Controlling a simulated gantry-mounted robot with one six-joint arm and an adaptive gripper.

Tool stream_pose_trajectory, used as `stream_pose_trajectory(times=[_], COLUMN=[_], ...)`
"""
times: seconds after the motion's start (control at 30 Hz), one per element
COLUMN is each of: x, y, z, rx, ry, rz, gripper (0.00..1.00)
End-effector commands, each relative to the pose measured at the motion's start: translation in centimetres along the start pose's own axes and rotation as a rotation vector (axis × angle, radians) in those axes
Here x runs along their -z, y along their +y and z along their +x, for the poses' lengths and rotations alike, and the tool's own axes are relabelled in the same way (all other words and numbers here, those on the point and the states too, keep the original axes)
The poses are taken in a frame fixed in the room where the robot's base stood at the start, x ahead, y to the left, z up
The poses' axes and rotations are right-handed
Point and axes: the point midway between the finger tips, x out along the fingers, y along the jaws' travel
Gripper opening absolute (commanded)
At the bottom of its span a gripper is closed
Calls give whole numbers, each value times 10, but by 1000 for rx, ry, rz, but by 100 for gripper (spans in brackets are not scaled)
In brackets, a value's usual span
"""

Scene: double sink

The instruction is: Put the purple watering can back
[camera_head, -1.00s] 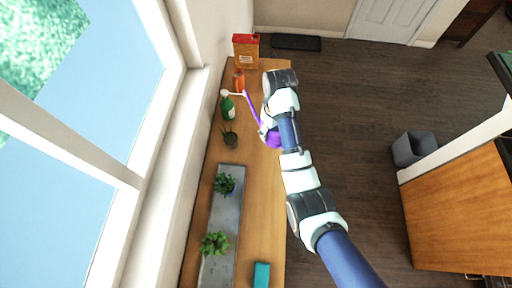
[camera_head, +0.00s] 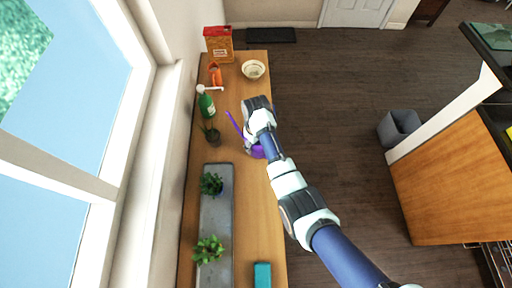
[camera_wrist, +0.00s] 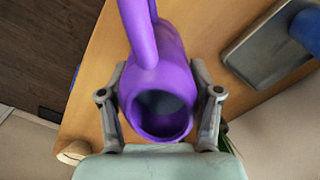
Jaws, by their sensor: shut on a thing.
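The purple watering can (camera_head: 258,152) is mostly hidden behind my arm in the head view; its thin spout points up and to the left. In the wrist view the purple watering can (camera_wrist: 172,85) fills the middle, with its round opening facing the camera and its handle running up to the top edge. My gripper (camera_wrist: 162,105) has one finger on each side of the can's body and is shut on it. The can is over the wooden counter (camera_head: 240,215); I cannot tell whether it touches the wood.
A grey tray (camera_head: 216,238) with green plants lies on the counter's near part. A small plant pot (camera_head: 213,138), a green bottle (camera_head: 206,104), an orange bottle (camera_head: 214,75), a bowl (camera_head: 253,69) and a box (camera_head: 218,43) stand farther back. A teal block (camera_head: 262,275) lies at the front.

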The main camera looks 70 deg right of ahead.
Motion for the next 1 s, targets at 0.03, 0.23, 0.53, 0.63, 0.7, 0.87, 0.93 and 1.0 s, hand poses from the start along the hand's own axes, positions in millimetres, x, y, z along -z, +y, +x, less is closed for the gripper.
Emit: stream_pose_trajectory(times=[0.03,0.23,0.53,0.63,0.7,0.87,0.93,1.0], x=[-1,0,0,0,0,0,0,-1], y=[0,0,0,0,0,0,0,0], z=[9,39,41,43,43,43,43,43], rx=[1,1,0,0,0,0,0,0], ry=[-2,-1,0,-1,-1,-1,-1,-1], rz=[0,0,0,0,0,0,0,0], gripper=[5,5,5,67,78,89,89,89])
